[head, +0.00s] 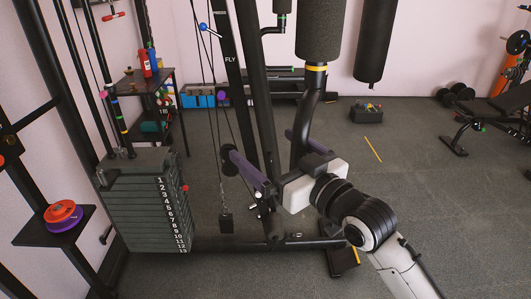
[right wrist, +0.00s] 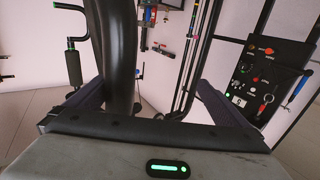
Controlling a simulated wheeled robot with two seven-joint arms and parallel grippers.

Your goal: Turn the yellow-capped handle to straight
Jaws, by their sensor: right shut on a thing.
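The yellow-capped handle (head: 320,30) is a thick dark foam grip with a yellow band at its lower end, at the top centre of the head view. Its black tube bends left and runs down toward my right gripper (head: 264,150). The right gripper has a white body and dark purple fingers, and it is shut on this tube. In the right wrist view the dark tube (right wrist: 121,50) stands between the fingers, nearer the left one. The exact contact is hard to see. My left gripper is in neither view.
A green-banded handle (head: 282,6) is farther back. The gym machine's black post (head: 266,100) and numbered weight stack (head: 150,210) stand left of my gripper. A dark punching bag (head: 376,40) hangs at right.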

